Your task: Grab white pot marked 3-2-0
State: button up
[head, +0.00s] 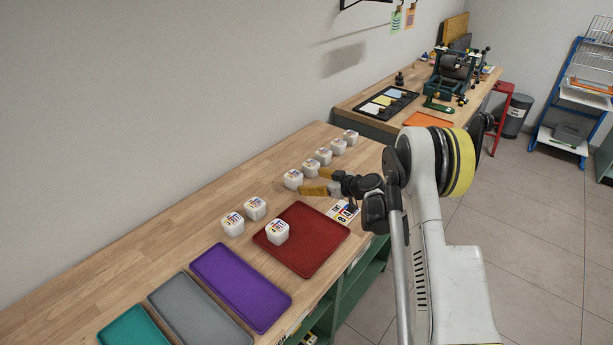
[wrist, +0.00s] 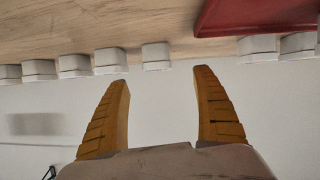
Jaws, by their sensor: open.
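Several small white pots with coloured label marks stand on the wooden bench; the marks are too small to read, so I cannot tell which is 3-2-0. In the head view a row runs back from the nearest pot (head: 293,179) to the farthest (head: 350,137). Two more pots (head: 255,208) (head: 232,223) stand left of the red tray, and one pot (head: 277,231) is on it. My gripper (head: 314,182) is open and empty, its yellow fingers beside the row's near end. In the wrist view, one pot (wrist: 156,55) shows ahead between the fingers (wrist: 162,75), apart from them.
The red tray (head: 318,235) lies at the bench's front edge, with purple (head: 240,285), grey (head: 195,315) and teal (head: 130,328) trays to its left. A number card (head: 343,212) lies near the red tray. The wall stands behind the bench.

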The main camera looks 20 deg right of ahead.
aim_at(293, 177)
jog(key=shift+w+f, duration=0.2)
jog(key=shift+f, duration=0.1)
jog(key=b+x, duration=0.3)
jog(key=x, duration=0.7)
jog(key=shift+w+r, duration=0.1)
jog(key=shift+w, duration=0.25)
jog(key=c, duration=1.3)
